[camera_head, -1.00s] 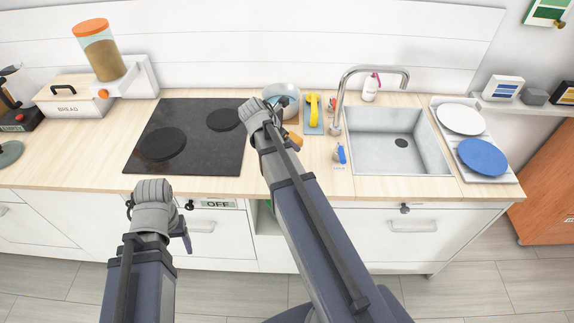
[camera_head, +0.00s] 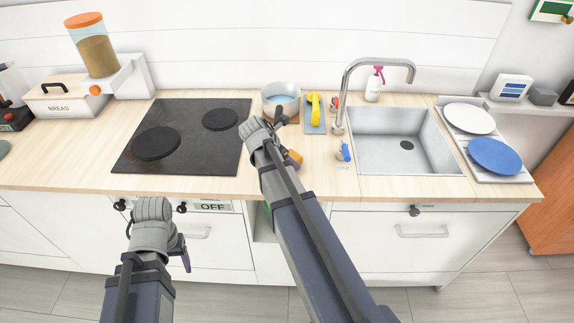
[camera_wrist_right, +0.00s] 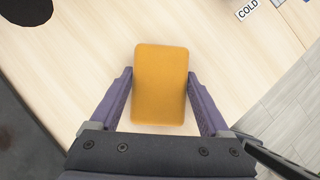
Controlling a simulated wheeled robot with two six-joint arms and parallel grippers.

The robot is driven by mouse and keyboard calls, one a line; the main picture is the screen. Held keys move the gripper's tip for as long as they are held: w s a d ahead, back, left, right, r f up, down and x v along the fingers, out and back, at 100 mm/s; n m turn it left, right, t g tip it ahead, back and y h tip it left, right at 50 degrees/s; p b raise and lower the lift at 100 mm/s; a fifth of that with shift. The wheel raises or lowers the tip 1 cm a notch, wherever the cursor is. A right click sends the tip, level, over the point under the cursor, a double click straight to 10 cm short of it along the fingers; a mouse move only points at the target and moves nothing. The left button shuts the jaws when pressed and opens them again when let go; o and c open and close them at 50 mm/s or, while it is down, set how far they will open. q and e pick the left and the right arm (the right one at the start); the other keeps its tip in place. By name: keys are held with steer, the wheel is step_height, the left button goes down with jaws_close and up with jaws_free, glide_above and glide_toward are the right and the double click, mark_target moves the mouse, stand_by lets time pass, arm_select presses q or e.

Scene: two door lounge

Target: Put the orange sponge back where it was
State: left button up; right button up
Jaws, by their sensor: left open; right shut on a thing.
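The orange sponge (camera_wrist_right: 161,84) is a flat rounded block between the purple fingers of my right gripper (camera_wrist_right: 161,98) in the wrist view. That gripper is shut on it and holds it over the bare pale wood counter. In the head view, the sponge (camera_head: 294,157) shows partly behind my right arm, right of the stove. Any gap between it and the counter is hard to judge. My left gripper (camera_head: 181,253) is open and empty in front of the drawers, below the counter edge. Its fingers are mostly hidden by the wrist.
Behind the sponge are a pot (camera_head: 281,96) and a yellow brush (camera_head: 316,106) on a blue tray. A blue tap handle (camera_head: 345,151) and the sink (camera_head: 396,150) are to the right. The black stove (camera_head: 185,137) is left. Counter (camera_head: 312,185) near the front edge is clear.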

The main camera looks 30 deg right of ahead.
steer(key=shift+f, duration=0.15)
steer(key=o, duration=1)
steer(key=shift+r+p, duration=0.25)
steer(key=shift+p, duration=0.05)
steer(key=p+v, duration=0.9)
steer(key=v, duration=0.2)
steer(key=shift+s+a+r+p, duration=0.1)
steer(key=shift+a+r+p, duration=0.2)
steer(key=shift+p, duration=0.1)
